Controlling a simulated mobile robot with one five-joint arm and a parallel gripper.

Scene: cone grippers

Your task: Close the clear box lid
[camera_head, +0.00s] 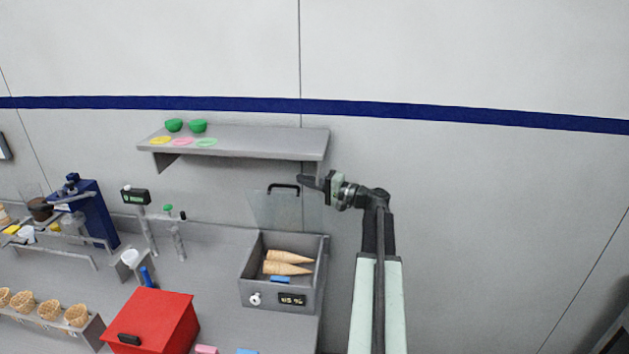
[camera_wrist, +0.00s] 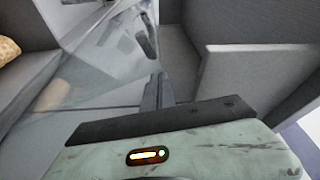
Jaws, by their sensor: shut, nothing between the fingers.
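The clear lid (camera_head: 265,208) stands raised, roughly upright, at the back of the grey box (camera_head: 266,293) in the head view. A dark handle (camera_head: 284,187) sits near its top edge. The box is open on top, with cones (camera_head: 287,268) inside. My gripper (camera_head: 308,182) is shut and empty, just right of the handle at about lid-top height. In the wrist view, the clear lid (camera_wrist: 112,50) lies to the left of my shut fingers (camera_wrist: 153,92). I cannot tell whether the fingers touch the lid.
A shelf (camera_head: 235,140) with green bowls (camera_head: 198,126) hangs above the box, close over the lid. A red box (camera_head: 152,322) stands front left on the counter (camera_head: 215,260). The wall right of my arm is bare.

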